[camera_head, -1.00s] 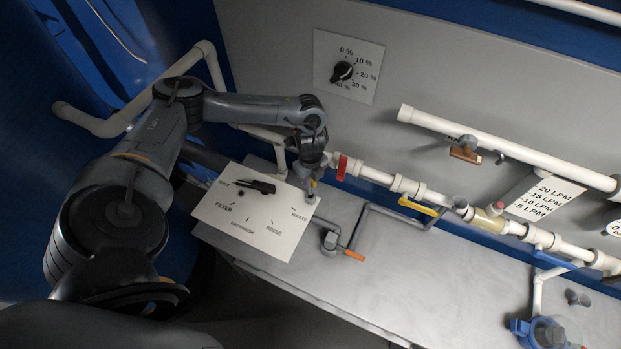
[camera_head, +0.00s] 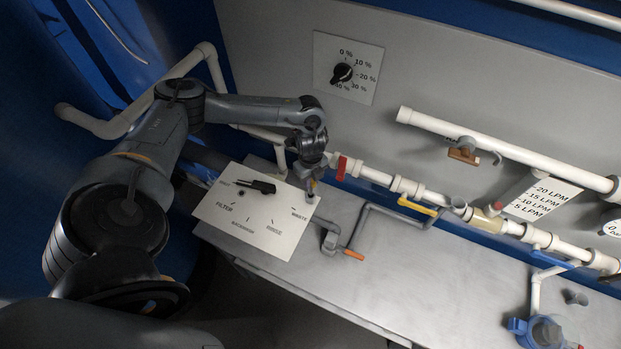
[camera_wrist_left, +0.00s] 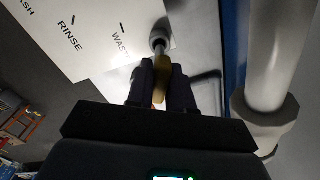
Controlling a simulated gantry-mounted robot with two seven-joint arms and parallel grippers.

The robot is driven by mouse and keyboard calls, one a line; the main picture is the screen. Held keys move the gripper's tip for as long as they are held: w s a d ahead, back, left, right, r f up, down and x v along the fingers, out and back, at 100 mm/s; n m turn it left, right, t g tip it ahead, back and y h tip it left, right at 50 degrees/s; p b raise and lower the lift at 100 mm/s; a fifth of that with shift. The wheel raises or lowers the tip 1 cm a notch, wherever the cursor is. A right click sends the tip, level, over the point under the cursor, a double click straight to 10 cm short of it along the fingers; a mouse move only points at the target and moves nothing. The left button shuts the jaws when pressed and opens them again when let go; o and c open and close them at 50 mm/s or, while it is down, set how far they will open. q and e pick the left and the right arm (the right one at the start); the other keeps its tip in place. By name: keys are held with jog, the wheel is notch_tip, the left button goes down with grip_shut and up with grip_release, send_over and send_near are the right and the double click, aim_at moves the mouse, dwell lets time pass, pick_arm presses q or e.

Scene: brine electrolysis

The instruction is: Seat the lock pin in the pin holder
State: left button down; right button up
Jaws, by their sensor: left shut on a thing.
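My left gripper (camera_head: 312,184) is at the right corner of the white labelled panel, pointing down. In the left wrist view its two dark fingers (camera_wrist_left: 161,76) are shut on a yellow-brown piece, which I take to be the lock pin (camera_wrist_left: 160,80). Just beyond the fingertips is a grey round-ended piece (camera_wrist_left: 158,42) near the panel's edge. It may be the pin holder, and I cannot tell whether the pin is inside it or only in line with it. My right gripper is not in view.
The white panel (camera_head: 255,230) with a black selector handle (camera_head: 258,186) lies on the grey bench (camera_head: 400,265). White piping with a red valve handle (camera_head: 341,168) runs just right of my gripper. A grey pipe with an orange handle (camera_head: 353,254) is nearby.

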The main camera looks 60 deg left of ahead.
pick_arm(q)
jog(key=shift+f, duration=1.8)
dwell(2.9)
jog(key=shift+s+f, duration=0.1)
jog(key=shift+f, duration=0.4)
dwell(2.0)
jog(key=c, duration=0.9)
grip_release()
